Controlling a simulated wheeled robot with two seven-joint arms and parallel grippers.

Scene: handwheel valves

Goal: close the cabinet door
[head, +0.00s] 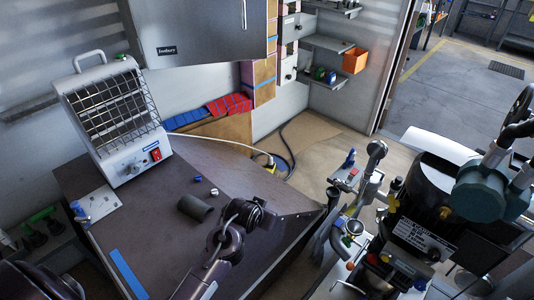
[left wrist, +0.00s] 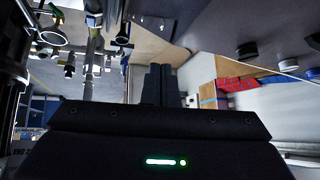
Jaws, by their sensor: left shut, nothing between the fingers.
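The grey cabinet (head: 195,32) hangs on the wall at the top of the head view, with a name label low on its front and a vertical bar handle (head: 244,13) near the right edge. Its upper part is cut off by the frame, and I cannot tell how far the door stands open. My left arm reaches over the dark table in the head view, well below and in front of the cabinet. My left gripper (left wrist: 161,72) shows in the left wrist view with its two dark fingers together and nothing between them. My right gripper is not seen.
Machinery with a teal housing (head: 482,190) crowds the right. Shelves with an orange bin (head: 354,60) are at the back.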

